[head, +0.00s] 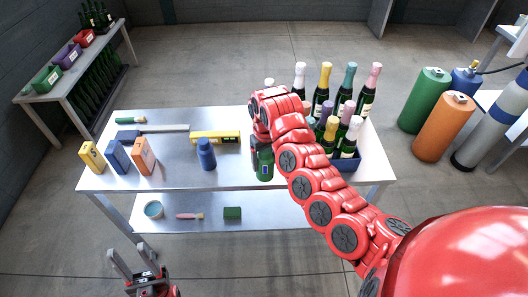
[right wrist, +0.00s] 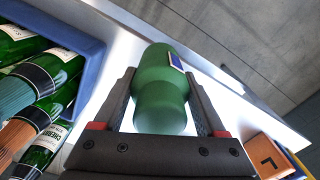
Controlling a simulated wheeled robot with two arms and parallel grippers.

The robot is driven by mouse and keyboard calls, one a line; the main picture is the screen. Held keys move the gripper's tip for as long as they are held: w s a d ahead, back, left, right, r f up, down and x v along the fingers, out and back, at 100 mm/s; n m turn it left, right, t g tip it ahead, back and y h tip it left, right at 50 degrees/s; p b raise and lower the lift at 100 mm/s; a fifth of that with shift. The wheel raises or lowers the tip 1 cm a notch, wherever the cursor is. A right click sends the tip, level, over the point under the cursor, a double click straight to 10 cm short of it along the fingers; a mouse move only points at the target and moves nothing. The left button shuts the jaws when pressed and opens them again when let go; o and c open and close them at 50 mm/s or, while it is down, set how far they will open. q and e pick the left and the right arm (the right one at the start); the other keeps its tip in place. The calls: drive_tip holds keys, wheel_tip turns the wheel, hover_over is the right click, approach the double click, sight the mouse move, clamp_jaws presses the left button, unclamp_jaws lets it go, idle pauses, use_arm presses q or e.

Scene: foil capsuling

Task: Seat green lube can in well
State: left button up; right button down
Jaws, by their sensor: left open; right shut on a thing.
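The green lube can (head: 265,165) is at the right-centre of the table near its front edge, below my right wrist. The right wrist view shows the can (right wrist: 160,85) between the two fingers of my right gripper (right wrist: 160,100), which is shut on it; a dark label shows on its side. I cannot tell whether its base touches the table. My arm hides part of the can and the surface around it in the head view. I cannot make out a well. My left gripper (head: 133,258) is open and empty, in front of and below the table at lower left.
A blue can (head: 206,155) stands left of the green can, with a yellow tool (head: 215,138) behind it. Yellow (head: 92,157), blue (head: 117,157) and orange (head: 143,156) boxes stand at the left. A blue crate (head: 347,164) of bottles is close on the right.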

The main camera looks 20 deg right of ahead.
drive_tip(key=shift+a+f, duration=0.25)
drive_tip(key=shift+a, duration=0.1)
drive_tip(key=shift+s+f, duration=0.15)
drive_tip(key=shift+f, duration=0.1)
drive_tip(key=s+a+f+m, duration=0.1)
drive_tip(key=s+f, duration=1.3)
drive_tip(key=f, duration=0.1)
drive_tip(key=shift+f+m, duration=0.4)
